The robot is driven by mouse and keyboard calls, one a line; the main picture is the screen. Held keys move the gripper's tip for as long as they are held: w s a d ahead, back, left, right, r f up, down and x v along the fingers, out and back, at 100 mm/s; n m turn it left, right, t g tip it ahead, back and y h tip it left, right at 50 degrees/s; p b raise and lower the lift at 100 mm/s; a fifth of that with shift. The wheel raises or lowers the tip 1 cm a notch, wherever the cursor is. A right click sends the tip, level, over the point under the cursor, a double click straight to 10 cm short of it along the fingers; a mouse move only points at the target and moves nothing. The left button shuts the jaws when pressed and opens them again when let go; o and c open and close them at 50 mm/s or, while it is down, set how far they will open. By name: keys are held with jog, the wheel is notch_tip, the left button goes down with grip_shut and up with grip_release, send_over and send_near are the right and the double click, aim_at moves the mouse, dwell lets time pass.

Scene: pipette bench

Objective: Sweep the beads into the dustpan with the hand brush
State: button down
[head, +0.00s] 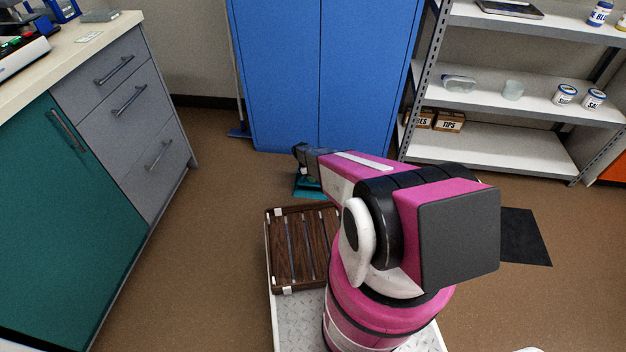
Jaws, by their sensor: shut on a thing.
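My gripper (301,153) is at the far end of my outstretched arm, low over the brown floor in front of the blue cabinet. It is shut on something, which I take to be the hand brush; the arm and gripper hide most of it. A teal flat thing (309,187), which looks like the dustpan, is on the floor just below and in front of the gripper, partly covered by the arm. I cannot tell whether the held thing touches it. I cannot make out any beads.
The blue cabinet (320,75) stands close behind the gripper. A blue broom (238,132) leans left of it. Grey drawers (120,110) and a teal door flank the left; a metal shelf (490,145) stands right. A dark mat (524,238) lies on the floor. Floor left of the gripper is clear.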

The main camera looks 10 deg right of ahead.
jog(key=shift+s+a+r, duration=0.1)
jog(key=shift+s+r, duration=0.3)
jog(key=shift+r, duration=0.3)
jog(key=shift+s+a+r, duration=0.15)
jog(key=shift+s+r, duration=0.25)
jog(key=shift+r, duration=0.3)
jog(key=shift+s+a+r, duration=0.1)
jog(key=shift+s+r, duration=0.3)
jog(key=shift+r, duration=0.3)
